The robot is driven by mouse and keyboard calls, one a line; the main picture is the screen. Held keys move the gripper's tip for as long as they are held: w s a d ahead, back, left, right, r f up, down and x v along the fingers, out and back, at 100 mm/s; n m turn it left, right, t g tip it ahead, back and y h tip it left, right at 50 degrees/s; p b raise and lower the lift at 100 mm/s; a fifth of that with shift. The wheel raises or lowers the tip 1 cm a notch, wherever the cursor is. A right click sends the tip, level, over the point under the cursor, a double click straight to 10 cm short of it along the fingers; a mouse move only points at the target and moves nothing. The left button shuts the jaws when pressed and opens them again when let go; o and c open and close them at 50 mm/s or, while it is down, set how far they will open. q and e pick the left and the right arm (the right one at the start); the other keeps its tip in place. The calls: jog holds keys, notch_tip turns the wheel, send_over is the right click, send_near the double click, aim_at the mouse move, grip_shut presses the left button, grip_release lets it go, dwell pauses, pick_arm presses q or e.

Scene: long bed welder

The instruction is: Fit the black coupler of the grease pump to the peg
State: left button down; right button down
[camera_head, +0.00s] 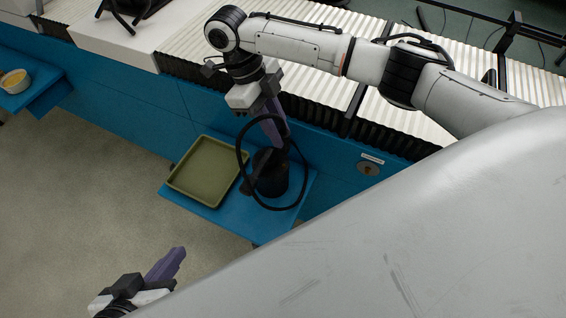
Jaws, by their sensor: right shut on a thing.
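The grease pump (272,183) is a black, upright body on a blue shelf, with a black hose (301,199) looped around it. My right gripper (279,137), with purple fingers, points down just above the pump, at the top of the hose loop. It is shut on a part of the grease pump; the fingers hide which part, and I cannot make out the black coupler. A round brass-coloured fitting (368,169) on the blue panel, right of the pump, may hold the peg. My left gripper (180,252) is low at left, away from everything; its finger opening does not show.
An olive tray (172,184) lies on the blue shelf (230,218), left of the pump. A blue ledge with a yellow-filled tub (14,82) is at far left. The welder's ribbed bed (325,92) runs behind. Grey floor is free at lower left.

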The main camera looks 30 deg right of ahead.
jog(key=shift+f+b, duration=2.25)
jog(key=shift+f, duration=0.5)
jog(key=shift+r, duration=0.1)
jog(key=shift+f, duration=0.2)
jog(key=shift+f+b, duration=0.95)
jog(key=shift+f, duration=0.2)
jog(key=c, duration=1.5)
grip_release()
jog(key=shift+c, duration=0.2)
